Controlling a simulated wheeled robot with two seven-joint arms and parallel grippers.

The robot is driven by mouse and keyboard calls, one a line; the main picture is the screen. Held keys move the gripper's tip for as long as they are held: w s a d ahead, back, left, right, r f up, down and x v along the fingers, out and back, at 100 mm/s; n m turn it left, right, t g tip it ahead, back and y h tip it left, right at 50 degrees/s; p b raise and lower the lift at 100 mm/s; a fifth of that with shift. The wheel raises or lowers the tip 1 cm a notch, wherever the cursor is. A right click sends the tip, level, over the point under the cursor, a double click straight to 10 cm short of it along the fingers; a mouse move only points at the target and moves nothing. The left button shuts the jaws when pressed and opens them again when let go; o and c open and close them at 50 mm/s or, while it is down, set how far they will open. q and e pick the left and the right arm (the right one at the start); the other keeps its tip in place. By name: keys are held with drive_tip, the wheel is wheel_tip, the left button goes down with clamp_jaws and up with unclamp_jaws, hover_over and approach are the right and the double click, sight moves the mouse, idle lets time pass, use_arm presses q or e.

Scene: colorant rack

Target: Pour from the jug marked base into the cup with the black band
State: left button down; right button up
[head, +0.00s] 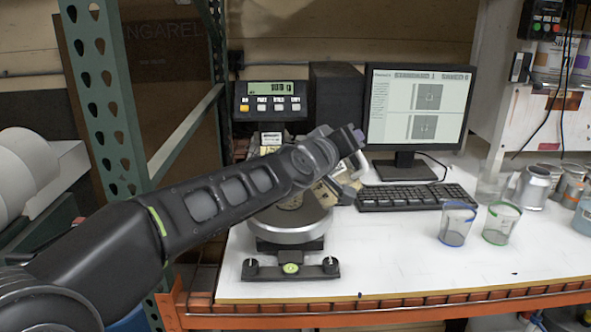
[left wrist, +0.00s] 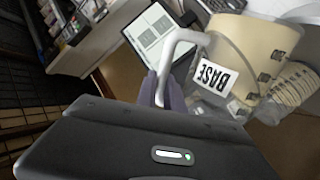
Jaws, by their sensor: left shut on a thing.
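The cream jug marked BASE (left wrist: 255,42) fills the upper right of the left wrist view, its white handle running between purple fingertips. My left gripper (left wrist: 168,92) is shut on that handle. In the head view the jug (head: 326,192) is above the scale, mostly hidden behind my left arm, so its exact tilt is unclear. A clear cup (left wrist: 296,88) shows beside the jug in the left wrist view; I cannot make out its band colour. The cup with the black band is not identifiable in the head view. My right gripper is not in view.
The scale (head: 290,236) stands on the white bench, its display (head: 279,88) behind. A blue-rimmed cup (head: 457,224) and a green-rimmed cup (head: 500,224) stand to the right. A keyboard (head: 415,197) and monitor (head: 417,105) are behind. The front right of the bench is clear.

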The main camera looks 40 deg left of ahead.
sight(357, 154)
use_arm(q)
drive_tip(key=shift+a+r+n+p, duration=0.4)
drive_tip(key=shift+a+r, duration=0.1)
drive_tip(key=shift+r, duration=0.3)
idle(0.9)
drive_tip(key=shift+a+r+n+h, duration=0.25)
drive_tip(key=shift+a+n+h, duration=0.05)
drive_tip(key=shift+a+n, duration=0.3)
idle(3.4)
drive_tip(key=shift+d+f+m, duration=0.3)
drive_tip(key=shift+d+m, duration=0.3)
drive_tip(key=shift+d, duration=0.15)
drive_tip(key=f, duration=0.1)
drive_tip(key=d+f+m+b, duration=0.1)
drive_tip(key=f, duration=0.1)
drive_tip(key=d+f+m+b, duration=0.1)
drive_tip(key=shift+s+d+f, duration=0.1)
drive_tip(key=shift+s+f, duration=0.05)
drive_tip(key=shift+d+r+y, duration=0.2)
drive_tip(key=shift+y, duration=0.2)
drive_tip(key=shift+a, duration=0.15)
